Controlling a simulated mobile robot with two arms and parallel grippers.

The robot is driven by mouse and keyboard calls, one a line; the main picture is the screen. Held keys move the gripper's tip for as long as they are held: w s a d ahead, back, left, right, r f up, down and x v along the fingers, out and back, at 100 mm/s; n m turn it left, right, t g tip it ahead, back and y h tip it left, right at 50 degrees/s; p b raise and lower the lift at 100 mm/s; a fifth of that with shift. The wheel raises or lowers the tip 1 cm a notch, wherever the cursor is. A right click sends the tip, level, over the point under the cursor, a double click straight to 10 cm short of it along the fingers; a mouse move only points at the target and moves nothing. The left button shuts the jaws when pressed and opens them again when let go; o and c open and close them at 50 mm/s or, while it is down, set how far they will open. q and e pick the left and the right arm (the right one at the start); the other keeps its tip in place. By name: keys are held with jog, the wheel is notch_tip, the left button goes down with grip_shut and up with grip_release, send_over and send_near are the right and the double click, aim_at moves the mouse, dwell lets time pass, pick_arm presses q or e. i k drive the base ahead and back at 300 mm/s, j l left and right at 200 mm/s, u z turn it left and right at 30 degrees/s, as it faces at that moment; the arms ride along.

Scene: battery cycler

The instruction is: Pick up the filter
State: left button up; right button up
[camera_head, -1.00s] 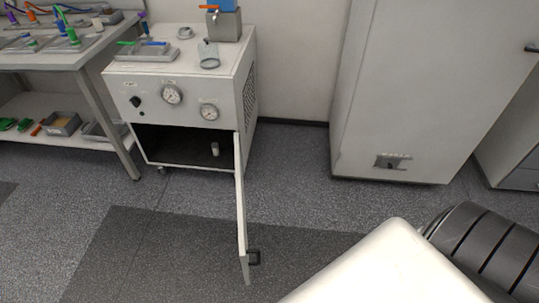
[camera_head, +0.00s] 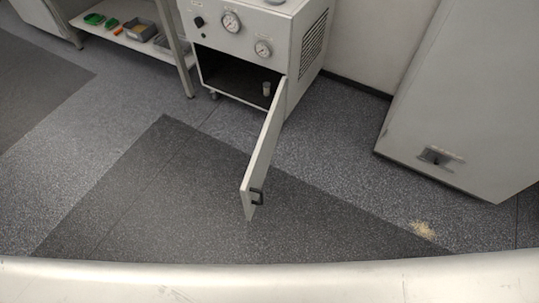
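A small pale cylinder (camera_head: 266,89), which may be the filter, stands upright inside the dark lower compartment of the white cabinet (camera_head: 285,30), near the compartment's right side. It is too small to make out in detail. The cabinet's door (camera_head: 262,158) is hinged on the right and stands wide open toward me, with a dark handle (camera_head: 257,196) at its outer edge. Neither of my grippers is in view.
A bench with a lower shelf (camera_head: 125,38) holding green items and grey trays stands at the left. A tall white cabinet (camera_head: 465,100) stands at the right. A pale patch of scattered material (camera_head: 423,230) lies on the floor. The floor before the open door is otherwise clear.

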aim_at(266, 85)
jog(key=i+j+z, duration=0.15)
jog(key=j, duration=0.55)
jog(key=i+j+z, duration=0.15)
jog(key=j, duration=0.5)
jog(key=i+j+z, duration=0.1)
jog(key=j, duration=0.65)
jog(key=i+j+z, duration=0.15)
jog(key=j, duration=0.55)
